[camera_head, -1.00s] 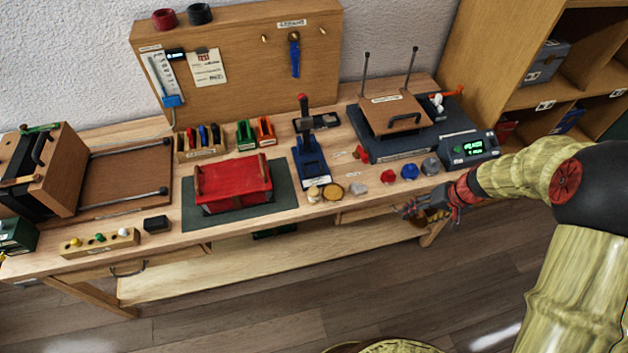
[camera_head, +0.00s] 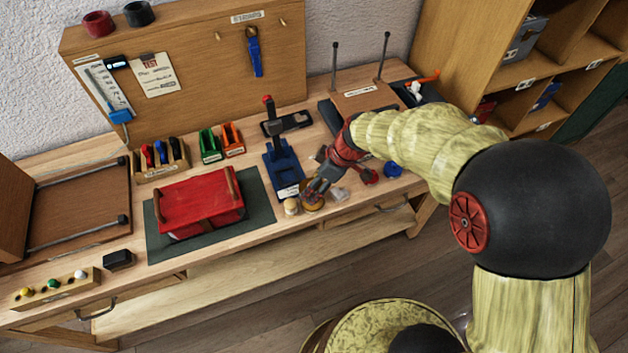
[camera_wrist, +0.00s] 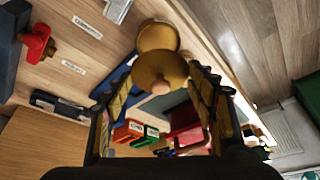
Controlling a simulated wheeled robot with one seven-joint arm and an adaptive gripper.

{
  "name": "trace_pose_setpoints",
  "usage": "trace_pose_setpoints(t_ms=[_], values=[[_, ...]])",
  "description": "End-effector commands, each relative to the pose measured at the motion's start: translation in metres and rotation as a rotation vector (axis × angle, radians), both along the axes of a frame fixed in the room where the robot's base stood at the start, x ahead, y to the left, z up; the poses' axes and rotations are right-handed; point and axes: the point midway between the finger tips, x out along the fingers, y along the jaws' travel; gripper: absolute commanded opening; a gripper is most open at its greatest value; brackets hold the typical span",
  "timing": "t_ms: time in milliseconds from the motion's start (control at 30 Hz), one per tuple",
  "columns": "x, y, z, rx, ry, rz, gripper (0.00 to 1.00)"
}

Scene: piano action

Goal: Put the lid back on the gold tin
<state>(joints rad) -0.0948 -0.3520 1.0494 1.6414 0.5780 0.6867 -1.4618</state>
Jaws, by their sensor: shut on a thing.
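My gripper (camera_head: 316,191) is over the front edge of the bench, right of the blue press. In the wrist view its fingers (camera_wrist: 160,82) close on the gold lid (camera_wrist: 160,66), a disc with a pale round knob facing the camera. Behind the lid, and partly covered by it, shows the round gold tin (camera_wrist: 157,34). In the head view a gold round shape is just below the fingertips; the gripper hides much of it. I cannot tell whether lid and tin touch.
A small cream pot (camera_head: 291,206) stands close left of the fingers. A clear-grey knob (camera_head: 340,194), a red one (camera_head: 367,176) and a blue one (camera_head: 393,169) lie to the right. The blue press (camera_head: 284,168) stands behind, the red box (camera_head: 200,203) further left.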

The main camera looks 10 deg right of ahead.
Motion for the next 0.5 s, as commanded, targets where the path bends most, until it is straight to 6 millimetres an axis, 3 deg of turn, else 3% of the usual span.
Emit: trace_pose_setpoints(t_ms=[500], values=[[0.0,0.0,-0.046,0.0,0.002,-0.003,0.39]])
